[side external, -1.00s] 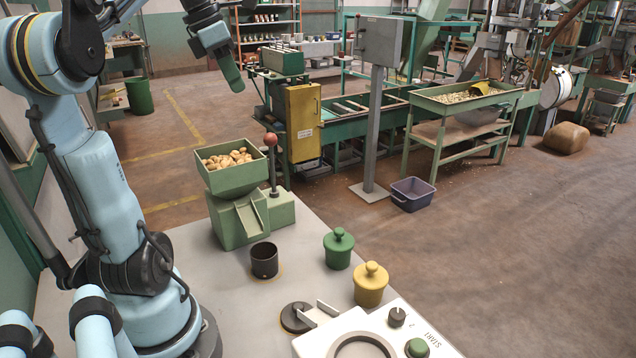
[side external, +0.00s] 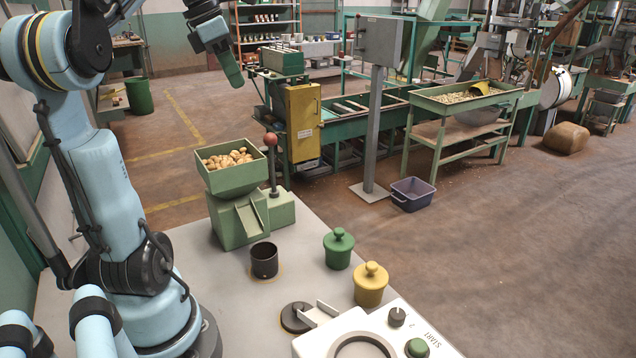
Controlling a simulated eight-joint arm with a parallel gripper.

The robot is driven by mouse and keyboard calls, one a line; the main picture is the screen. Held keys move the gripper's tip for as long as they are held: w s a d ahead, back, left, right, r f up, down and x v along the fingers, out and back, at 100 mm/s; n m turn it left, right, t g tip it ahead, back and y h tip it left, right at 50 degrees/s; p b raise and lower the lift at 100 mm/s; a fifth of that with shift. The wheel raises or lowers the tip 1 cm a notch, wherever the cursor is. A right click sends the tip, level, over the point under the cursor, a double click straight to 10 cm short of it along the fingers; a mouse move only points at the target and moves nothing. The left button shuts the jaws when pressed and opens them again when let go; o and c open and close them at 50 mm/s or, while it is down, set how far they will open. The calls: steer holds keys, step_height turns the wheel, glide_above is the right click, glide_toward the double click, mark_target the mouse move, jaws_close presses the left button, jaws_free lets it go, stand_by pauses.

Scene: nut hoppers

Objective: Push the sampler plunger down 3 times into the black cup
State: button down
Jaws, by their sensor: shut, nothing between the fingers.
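The green sampler (side external: 232,220) stands on the grey table, with nuts (side external: 228,158) in its square hopper and a sloping chute at its front. Its plunger (side external: 273,170) is a dark upright rod with a reddish-brown ball knob, on a green block to the right of the hopper. The knob is raised well above the block. The black cup (side external: 264,261) stands upright on the table in front of the chute; its inside is too dark to tell its contents. My gripper (side external: 235,78) is shut and empty, high above the hopper and plunger in the picture, apart from both.
A green lidded jar (side external: 338,248) and a yellow lidded jar (side external: 370,284) stand right of the cup. A black round lid-like disc (side external: 296,317) and a white machine (side external: 400,335) with a knob and START button are at the front. Bare table (side external: 215,285) surrounds the cup.

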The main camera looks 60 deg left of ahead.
mark_target(268, 134)
steer(key=shift+w+a+r+m+h, duration=0.15)
steer(key=shift+a+r+m+h, duration=0.2)
steer(key=shift+r+m, duration=0.35)
steer(key=shift+w+a+r+m+h, duration=0.15)
steer(key=shift+a+r+m, duration=0.25)
steer(key=shift+r+m, duration=0.25)
steer(key=shift+f, duration=0.15)
steer(key=x, duration=1.3)
steer(key=shift+d+f, duration=0.1)
steer(key=shift+f, duration=0.35)
steer(key=shift+f, duration=0.1)
steer(key=shift+f, duration=1.8)
steer(key=shift+r, duration=0.1)
steer(key=v, duration=1.4)
steer(key=shift+r, duration=0.2)
steer(key=shift+w, duration=0.1)
